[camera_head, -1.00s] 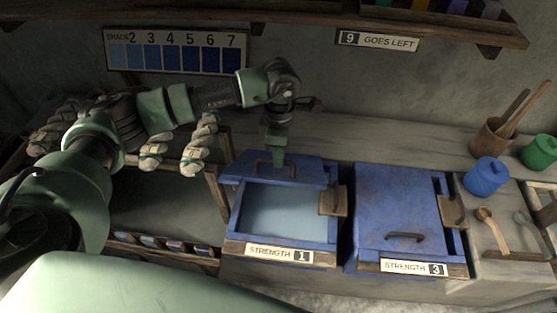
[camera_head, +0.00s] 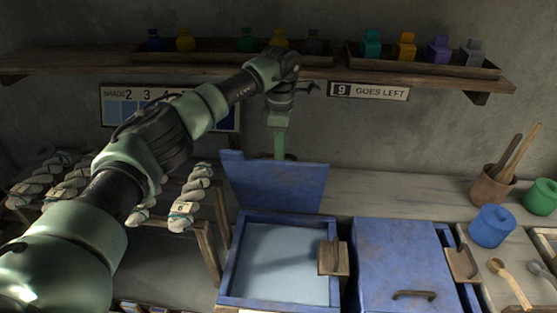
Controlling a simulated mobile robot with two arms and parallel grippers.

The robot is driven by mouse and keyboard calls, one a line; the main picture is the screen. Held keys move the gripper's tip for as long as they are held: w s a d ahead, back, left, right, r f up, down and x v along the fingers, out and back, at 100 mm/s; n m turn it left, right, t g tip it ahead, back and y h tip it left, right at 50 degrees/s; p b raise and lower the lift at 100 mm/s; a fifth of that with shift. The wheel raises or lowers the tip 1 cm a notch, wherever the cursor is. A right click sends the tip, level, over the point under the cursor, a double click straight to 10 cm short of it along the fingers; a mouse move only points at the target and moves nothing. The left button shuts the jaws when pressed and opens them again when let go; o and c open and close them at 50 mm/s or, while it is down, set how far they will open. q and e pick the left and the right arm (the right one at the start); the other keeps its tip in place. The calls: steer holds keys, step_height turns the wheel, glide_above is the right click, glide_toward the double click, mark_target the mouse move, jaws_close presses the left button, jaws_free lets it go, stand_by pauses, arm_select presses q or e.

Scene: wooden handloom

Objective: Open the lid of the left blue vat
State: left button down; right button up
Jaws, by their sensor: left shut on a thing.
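The left blue vat (camera_head: 228,262) stands open, with pale blue liquid (camera_head: 283,262) showing inside. Its blue lid (camera_head: 275,188) is tilted up steeply at the vat's back edge. My left gripper (camera_head: 280,153) is behind the lid's top edge, shut on the lid's handle, which is mostly hidden behind the lid. The right blue vat's lid (camera_head: 400,260) lies closed, its dark handle (camera_head: 414,295) near the front. My right gripper is not in view.
A wooden block (camera_head: 333,258) sits on the left vat's right rim. Skeins (camera_head: 187,200) hang on a rack at left. A shelf (camera_head: 330,84) with bottles runs above my arm. A blue jar (camera_head: 492,227) and a utensil pot (camera_head: 491,187) stand at right.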

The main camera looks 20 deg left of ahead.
arm_select(q)
steer(key=shift+w+a+f, duration=0.2)
steer(key=shift+w+f, duration=0.1)
steer(key=shift+w, duration=0.2)
steer(key=c, duration=1.5)
jaws_free()
steer(key=shift+o, duration=0.2)
step_height(320, 180, up, 8)
steer(key=w+b, duration=0.1)
steer(key=shift+f+b, duration=0.25)
steer(key=shift+b, duration=0.1)
steer(key=shift+w+a, duration=0.1)
steer(key=shift+a, duration=0.05)
